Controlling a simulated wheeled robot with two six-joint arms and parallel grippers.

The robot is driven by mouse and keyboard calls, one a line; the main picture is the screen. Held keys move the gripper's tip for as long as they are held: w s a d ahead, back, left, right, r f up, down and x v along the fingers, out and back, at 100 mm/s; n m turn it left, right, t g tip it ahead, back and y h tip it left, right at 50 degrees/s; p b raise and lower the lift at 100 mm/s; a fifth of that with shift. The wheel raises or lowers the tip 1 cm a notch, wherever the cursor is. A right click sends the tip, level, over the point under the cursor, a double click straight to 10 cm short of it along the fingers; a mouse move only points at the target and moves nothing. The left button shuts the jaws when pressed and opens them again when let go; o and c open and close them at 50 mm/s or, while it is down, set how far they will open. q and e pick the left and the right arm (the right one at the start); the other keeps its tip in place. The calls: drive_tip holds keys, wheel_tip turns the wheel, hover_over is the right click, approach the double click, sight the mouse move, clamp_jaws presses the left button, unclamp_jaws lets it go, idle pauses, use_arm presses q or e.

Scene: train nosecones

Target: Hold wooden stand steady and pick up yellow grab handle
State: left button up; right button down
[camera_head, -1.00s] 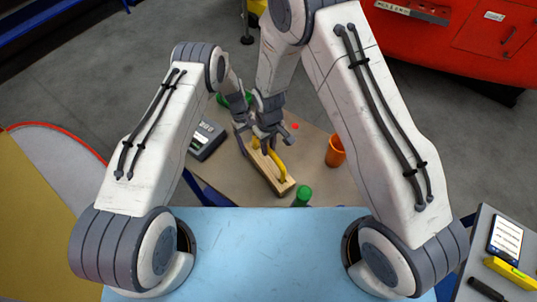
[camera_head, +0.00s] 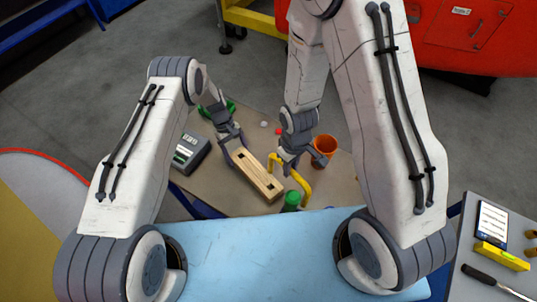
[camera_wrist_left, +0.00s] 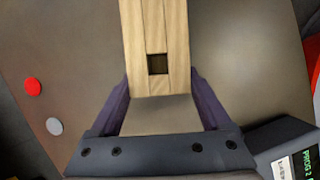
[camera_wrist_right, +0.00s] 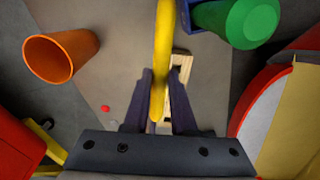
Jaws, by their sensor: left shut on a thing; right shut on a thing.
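The wooden stand (camera_head: 258,174) is a long pale block with slots, lying on the brown table. My left gripper (camera_head: 233,154) is shut on its far end; the left wrist view shows the stand (camera_wrist_left: 156,30) between the two fingers (camera_wrist_left: 162,98). The yellow grab handle (camera_head: 302,185) is a bent bar, off the stand and to its right. My right gripper (camera_head: 286,163) is shut on it; the right wrist view shows the handle (camera_wrist_right: 162,50) between the fingers (camera_wrist_right: 158,108), with the stand (camera_wrist_right: 178,100) partly hidden behind it.
An orange cup (camera_head: 325,147) stands right of the right gripper. A grey device with a display (camera_head: 190,152) lies to the left. A red button-like disc (camera_wrist_left: 33,86) lies on the table.

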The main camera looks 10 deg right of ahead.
drive_tip(key=s+d, duration=0.1)
drive_tip(key=d, duration=0.1)
drive_tip(key=s+d, duration=0.2)
drive_tip(key=shift+s+d, duration=0.1)
drive_tip(key=shift+d, duration=0.15)
use_arm(q)
drive_tip(key=o, duration=1.4)
drive_tip(key=v, duration=1.2)
drive_tip(key=shift+d, duration=0.1)
